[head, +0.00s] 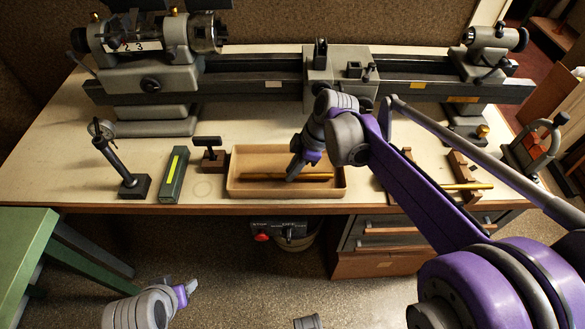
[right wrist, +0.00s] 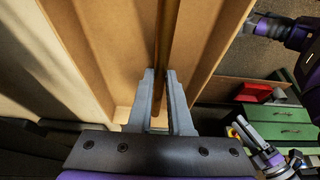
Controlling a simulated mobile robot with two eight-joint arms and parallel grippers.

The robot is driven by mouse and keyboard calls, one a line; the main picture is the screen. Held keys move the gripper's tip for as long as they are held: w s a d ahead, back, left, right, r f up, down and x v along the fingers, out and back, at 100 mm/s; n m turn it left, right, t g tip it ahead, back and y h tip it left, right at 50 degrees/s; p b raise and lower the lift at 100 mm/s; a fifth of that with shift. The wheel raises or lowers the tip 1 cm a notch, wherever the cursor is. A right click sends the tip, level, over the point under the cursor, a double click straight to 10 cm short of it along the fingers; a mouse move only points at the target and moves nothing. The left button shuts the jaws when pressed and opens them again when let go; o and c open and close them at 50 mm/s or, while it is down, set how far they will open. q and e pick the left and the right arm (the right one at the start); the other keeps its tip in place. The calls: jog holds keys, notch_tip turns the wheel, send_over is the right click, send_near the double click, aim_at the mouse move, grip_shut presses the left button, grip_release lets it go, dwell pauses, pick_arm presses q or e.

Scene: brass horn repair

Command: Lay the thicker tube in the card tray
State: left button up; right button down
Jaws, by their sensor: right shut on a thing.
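The card tray (head: 236,188) is a shallow, open tan box near the front edge of the bench. My right gripper (head: 291,177) reaches down into it, shut on a brass tube (head: 315,176). In the right wrist view this tube (right wrist: 168,45) runs between the two grey fingers (right wrist: 161,78), lengthwise within the tray walls (right wrist: 205,45). I cannot tell whether it touches the tray floor. Another brass tube (head: 468,186) lies across wooden rests to the right of the tray. My left gripper (head: 188,289) is low at the left, away from the bench; its jaws are too small to read.
A lathe (head: 270,66) spans the back of the bench. Left of the tray stand a small dark stand (head: 209,155), a green block with a yellow strip (head: 174,175) and a dial gauge post (head: 122,160). A wooden notched rest (head: 464,168) stands on the right.

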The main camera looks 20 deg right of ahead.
jog(key=shift+f+b, duration=0.4)
jog(key=shift+f, duration=0.3)
jog(key=shift+c, duration=1)
grip_release()
jog(key=shift+r, duration=0.15)
jog(key=shift+r+p, duration=2.95)
jog(key=shift+r, duration=0.95)
jog(key=s+d+f+m+t+h, duration=0.2)
jog(key=s+m, duration=0.5)
jog(key=s, duration=0.2)
jog(key=s+d+f+m+t+h+p, duration=0.1)
jog(key=s+d+f+m+t+h, duration=0.1)
jog(key=s+m, duration=0.5)
jog(key=shift+s+m, duration=0.4)
jog(key=shift+s, duration=0.75)
